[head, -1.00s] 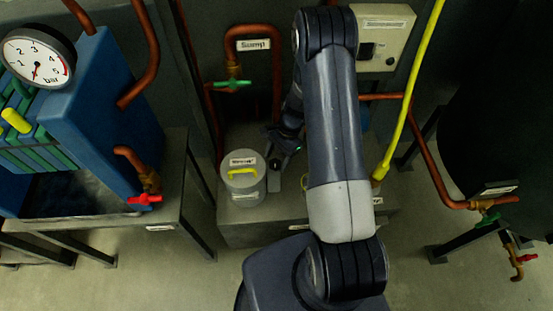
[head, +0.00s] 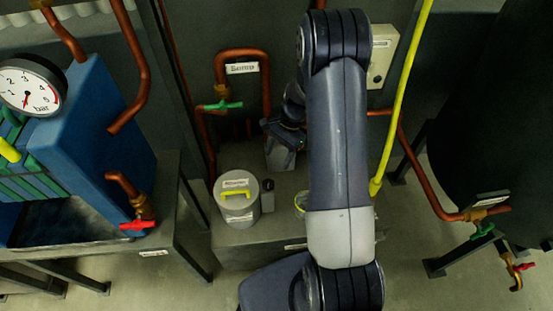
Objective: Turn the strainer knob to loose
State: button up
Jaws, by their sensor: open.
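The strainer (head: 236,206) is a grey upright cylinder on the low grey bench, with a label on its lid. A yellow bar-shaped knob (head: 235,193) lies across the top of the lid. A small post with a dark round top (head: 267,186) stands just right of the strainer. My gripper (head: 283,146) is open, behind and to the right of the strainer, clear of the yellow knob. Its fingertips are dark and small, and hard to make out against the grey shape there. My own arm hides part of the bench.
A copper pipe with a green valve handle (head: 222,105) rises behind the strainer. A blue filter press (head: 90,130) with a gauge (head: 28,87) stands at the left. A yellow hose (head: 402,105) runs down at the right. A dark tank (head: 490,110) stands far right.

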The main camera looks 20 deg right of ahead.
aim_at(268, 183)
jog(key=a+f+m+b, duration=0.1)
jog(key=f+m+b, duration=0.1)
jog(key=b, duration=0.3)
jog(key=s+a+f+m+t+b, duration=0.1)
jog(key=f+m+b, duration=0.1)
jog(key=f+b, duration=0.2)
jog(key=s+a+f+m+t+b, duration=0.1)
jog(key=f+b, duration=0.3)
jog(key=b, duration=0.4)
jog(key=shift+s+a+m, duration=0.15)
jog(key=shift+a+m, duration=0.2)
jog(key=shift+m, duration=0.15)
jog(key=shift+c, duration=0.3)
